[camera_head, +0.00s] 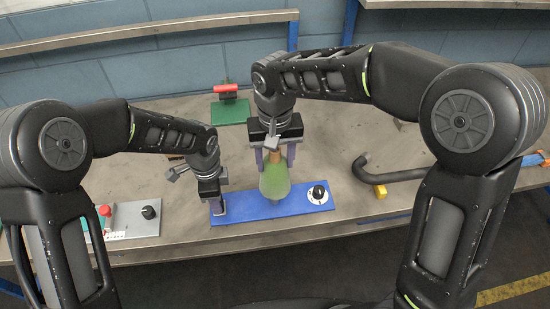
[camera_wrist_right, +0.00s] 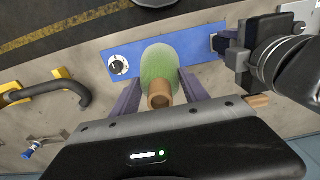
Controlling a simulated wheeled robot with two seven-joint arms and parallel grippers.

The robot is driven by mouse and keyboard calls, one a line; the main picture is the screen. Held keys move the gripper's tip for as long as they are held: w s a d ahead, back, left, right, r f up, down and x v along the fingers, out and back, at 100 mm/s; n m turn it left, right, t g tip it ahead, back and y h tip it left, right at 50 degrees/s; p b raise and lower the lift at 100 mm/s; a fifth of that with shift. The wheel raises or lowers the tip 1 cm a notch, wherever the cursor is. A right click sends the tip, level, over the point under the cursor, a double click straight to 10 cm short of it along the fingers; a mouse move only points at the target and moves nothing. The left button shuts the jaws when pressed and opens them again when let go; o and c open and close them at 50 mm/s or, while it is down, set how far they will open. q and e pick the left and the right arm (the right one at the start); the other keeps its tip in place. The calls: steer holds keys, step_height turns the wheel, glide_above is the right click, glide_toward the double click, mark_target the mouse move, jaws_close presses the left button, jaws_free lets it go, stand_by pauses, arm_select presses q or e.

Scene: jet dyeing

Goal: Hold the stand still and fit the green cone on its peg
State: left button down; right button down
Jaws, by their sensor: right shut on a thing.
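The green cone (camera_head: 275,180) has a brown tip and is upright over the middle of the blue stand (camera_head: 236,212). My right gripper (camera_head: 273,160) is shut on the cone from above; its fingers are on both sides of the cone in the right wrist view (camera_wrist_right: 160,62). The cone hides the peg, and I cannot tell whether its base touches the stand. My left gripper (camera_head: 217,208) is low at the left end of the stand. I cannot tell whether its fingers are closed on the stand's edge.
A black knob on a white dial (camera_head: 317,194) is on the stand's right end. A grey panel (camera_head: 135,218) with a red button and black knob is at left. A bent dark pipe (camera_head: 395,174) lies at right. A green block with a red part (camera_head: 229,105) stands behind.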

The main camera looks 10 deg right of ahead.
mark_target(275, 176)
steer(key=shift+f, duration=3.35)
steer(key=shift+c, duration=2.4)
jaws_free()
step_height(275, 176, up, 12)
steer(key=shift+r, duration=0.1)
